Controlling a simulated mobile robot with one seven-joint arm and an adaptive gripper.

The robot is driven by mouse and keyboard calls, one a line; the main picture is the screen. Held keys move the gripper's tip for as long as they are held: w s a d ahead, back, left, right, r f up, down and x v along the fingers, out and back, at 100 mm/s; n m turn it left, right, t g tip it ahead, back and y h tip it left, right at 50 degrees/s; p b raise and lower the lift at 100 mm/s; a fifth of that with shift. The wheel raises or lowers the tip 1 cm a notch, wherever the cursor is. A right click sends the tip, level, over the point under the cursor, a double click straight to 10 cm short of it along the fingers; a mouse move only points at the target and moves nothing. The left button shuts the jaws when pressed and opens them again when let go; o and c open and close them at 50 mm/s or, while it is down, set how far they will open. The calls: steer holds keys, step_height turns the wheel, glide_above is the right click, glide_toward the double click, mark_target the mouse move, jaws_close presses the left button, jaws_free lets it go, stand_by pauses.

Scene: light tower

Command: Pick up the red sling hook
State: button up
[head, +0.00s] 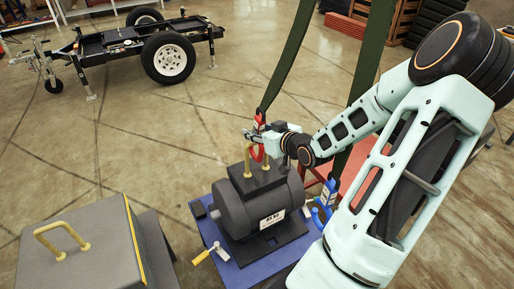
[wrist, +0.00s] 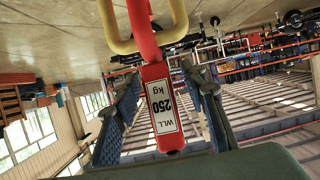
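The red sling hook (head: 258,151) hangs at the end of a dark green strap, above the grey motor (head: 262,205). In the wrist view its red block (wrist: 164,108), with an upside-down "WLL 250 kg" label, lies between my two blue fingers. Its curved red part passes through a yellow lifting handle (wrist: 116,35), one of the handles on the motor. My gripper (head: 268,134) is at the block; in the wrist view my gripper (wrist: 162,75) is open, with a finger on each side and a small gap at the right finger.
A blue hook (head: 326,196) hangs right of the motor near a second strap. The motor stands on a blue base (head: 233,272) with a yellow-handled crank (head: 207,254). A grey box (head: 88,265) with a yellow handle is at front left. A trailer (head: 135,42) stands behind.

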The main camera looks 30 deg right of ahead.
jaws_close()
steer(key=shift+w+r, duration=0.1)
steer(key=shift+r, duration=0.05)
steer(key=shift+r, duration=0.15)
